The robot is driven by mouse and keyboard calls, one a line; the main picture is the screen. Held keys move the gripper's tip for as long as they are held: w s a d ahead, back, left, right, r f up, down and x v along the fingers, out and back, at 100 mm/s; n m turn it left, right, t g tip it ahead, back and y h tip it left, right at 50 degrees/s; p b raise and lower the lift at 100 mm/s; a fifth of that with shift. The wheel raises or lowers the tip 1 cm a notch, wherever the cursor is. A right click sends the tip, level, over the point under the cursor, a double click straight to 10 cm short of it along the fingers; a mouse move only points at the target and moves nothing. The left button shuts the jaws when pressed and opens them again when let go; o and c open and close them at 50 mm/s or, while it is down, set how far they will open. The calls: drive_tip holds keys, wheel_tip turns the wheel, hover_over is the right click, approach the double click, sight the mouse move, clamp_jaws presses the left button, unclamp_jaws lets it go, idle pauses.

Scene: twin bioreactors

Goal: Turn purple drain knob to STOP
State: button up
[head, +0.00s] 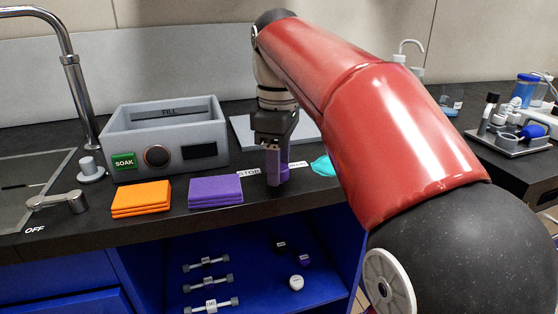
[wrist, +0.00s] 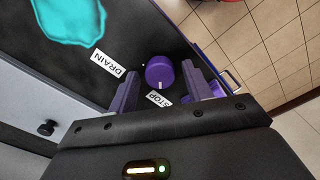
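The purple drain knob (wrist: 159,72) sits on the dark counter in the wrist view, between a DRAIN label (wrist: 107,64) and a STOP label (wrist: 158,99). A short white mark on the knob points toward the STOP label. My gripper (wrist: 165,88) is open, with its purple fingers on either side of the knob and gaps showing between. In the head view my gripper (head: 275,168) points straight down at the counter's front edge, and it hides the knob. The STOP label (head: 249,172) shows left of it there, and the partly hidden DRAIN label (head: 298,164) right.
A purple stack (head: 215,191) and an orange stack (head: 141,198) lie left of my gripper. A grey SOAK basin (head: 165,135) stands behind them. A teal patch (head: 322,166) lies to the right. Dumbbells (head: 208,282) sit on the blue shelf below.

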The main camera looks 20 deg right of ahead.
drive_tip(key=shift+r, duration=0.1)
wheel_tip(320, 180, up, 8)
drive_tip(key=shift+f, duration=0.2)
idle(0.5)
idle(0.3)
